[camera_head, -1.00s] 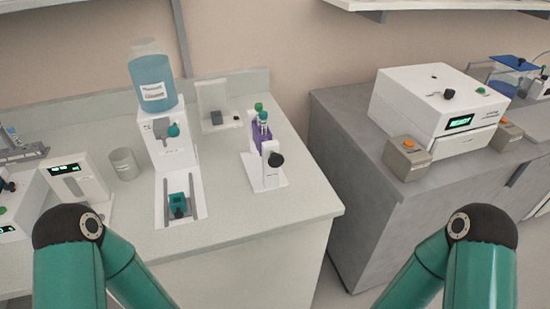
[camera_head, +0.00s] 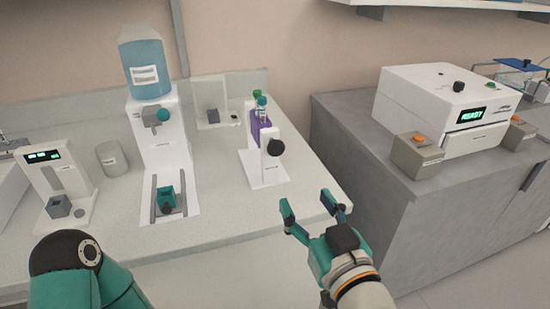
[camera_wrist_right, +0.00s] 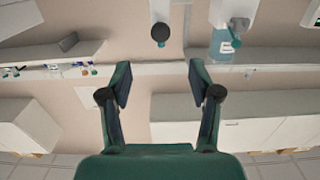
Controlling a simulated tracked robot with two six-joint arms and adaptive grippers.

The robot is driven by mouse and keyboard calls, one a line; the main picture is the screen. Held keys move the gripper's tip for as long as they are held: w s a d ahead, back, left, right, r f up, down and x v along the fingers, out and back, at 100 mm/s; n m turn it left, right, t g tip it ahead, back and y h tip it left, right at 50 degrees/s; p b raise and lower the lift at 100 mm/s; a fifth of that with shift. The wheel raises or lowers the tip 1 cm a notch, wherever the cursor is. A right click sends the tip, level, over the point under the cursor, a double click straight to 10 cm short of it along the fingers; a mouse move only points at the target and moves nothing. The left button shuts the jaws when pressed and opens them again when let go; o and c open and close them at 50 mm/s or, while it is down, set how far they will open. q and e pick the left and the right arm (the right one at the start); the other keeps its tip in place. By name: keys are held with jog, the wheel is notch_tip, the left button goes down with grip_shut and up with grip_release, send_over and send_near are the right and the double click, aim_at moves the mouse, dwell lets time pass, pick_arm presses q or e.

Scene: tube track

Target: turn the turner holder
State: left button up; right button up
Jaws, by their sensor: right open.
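The turner holder appears to be the white stand (camera_head: 266,167) with a purple holder (camera_head: 259,130) and a dark round knob (camera_head: 276,147) on its front. It stands upright on the pale counter, near its right end. My right gripper (camera_head: 308,203) is open and empty, in front of the stand and lower right of it, apart from it. In the right wrist view, the knob (camera_wrist_right: 160,34) is beyond the open fingers (camera_wrist_right: 160,76). Only a teal part of my left arm shows at the lower left; the left gripper is out of view.
Left of the stand is a white dispenser (camera_head: 157,127) with a blue bottle (camera_head: 146,75). A grey cup (camera_head: 111,158) and a device with green displays (camera_head: 58,178) stand farther left. On the grey bench (camera_head: 380,160) at the right is a white box machine (camera_head: 440,105).

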aim_at(276, 150)
jog(key=x, duration=0.5)
jog(key=r+p+x, duration=0.1)
jog(key=x, duration=0.5)
jog(key=p+x, duration=0.1)
jog(key=x, duration=0.4)
jog(key=shift+w+a+r, duration=0.15)
jog(key=shift+r, duration=0.05)
jog(key=c, duration=1)
jog(key=shift+a, duration=0.25)
jog(key=shift+c, duration=0.6)
jog(key=shift+d, duration=0.2)
